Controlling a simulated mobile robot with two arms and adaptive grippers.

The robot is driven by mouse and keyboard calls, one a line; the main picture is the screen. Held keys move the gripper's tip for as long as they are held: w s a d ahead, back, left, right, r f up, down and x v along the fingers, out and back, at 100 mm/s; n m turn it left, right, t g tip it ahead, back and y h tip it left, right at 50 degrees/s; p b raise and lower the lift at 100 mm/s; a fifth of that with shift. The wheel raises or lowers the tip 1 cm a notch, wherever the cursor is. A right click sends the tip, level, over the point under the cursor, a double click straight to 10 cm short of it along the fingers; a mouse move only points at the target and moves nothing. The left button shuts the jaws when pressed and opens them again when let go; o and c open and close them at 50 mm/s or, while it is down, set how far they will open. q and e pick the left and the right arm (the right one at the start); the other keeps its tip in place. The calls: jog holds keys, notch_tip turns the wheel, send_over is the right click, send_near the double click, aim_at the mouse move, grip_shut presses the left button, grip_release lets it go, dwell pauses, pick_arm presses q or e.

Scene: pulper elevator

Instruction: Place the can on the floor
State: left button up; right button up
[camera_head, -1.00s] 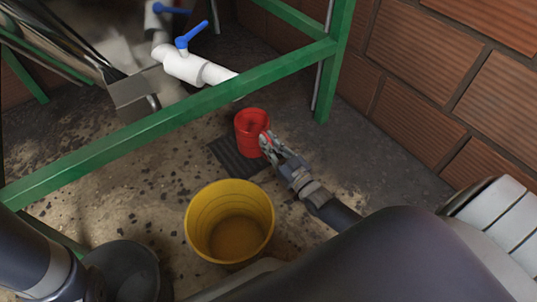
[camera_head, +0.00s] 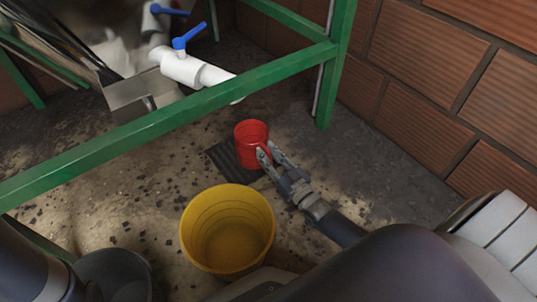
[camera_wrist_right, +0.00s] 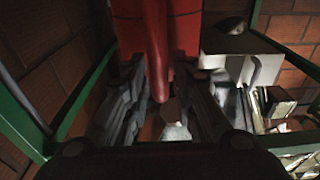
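The red can (camera_head: 251,133) is upright at the dark ribbed mat (camera_head: 222,158) on the floor and appears to rest there. Its lower part is partly behind my right gripper (camera_head: 267,150). That gripper's fingers are spread at the can's near right side. In the right wrist view the red can (camera_wrist_right: 128,35) fills the top middle, with its handle (camera_wrist_right: 158,60) hanging between the fingers of my right gripper (camera_wrist_right: 160,82). Dark gaps show between handle and fingers, so the gripper looks open around it. My left gripper is not in view.
A yellow bucket (camera_head: 228,228) stands nearer, left of my right forearm. A dark bucket (camera_head: 115,272) stands at the lower left. A green frame bar (camera_head: 170,115) crosses above the floor, below a white pipe with blue valve handles (camera_head: 190,35). A brick wall (camera_head: 440,65) bounds the right.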

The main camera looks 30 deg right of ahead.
jog(key=shift+r, duration=0.1)
jog(key=shift+s+r+p, duration=0.15)
jog(key=shift+p, duration=0.15)
jog(key=s+p, duration=0.1)
jog(key=s, duration=0.1)
jog(key=s+p, duration=0.1)
jog(key=s, duration=0.1)
jog(key=s+d+p, duration=0.1)
jog(key=s, duration=0.1)
jog(key=shift+s+f+p, duration=0.15)
jog(key=shift+f+p, duration=0.15)
jog(key=shift+s+f, duration=0.2)
jog(key=shift+s, duration=0.25)
jog(key=shift+r, duration=0.1)
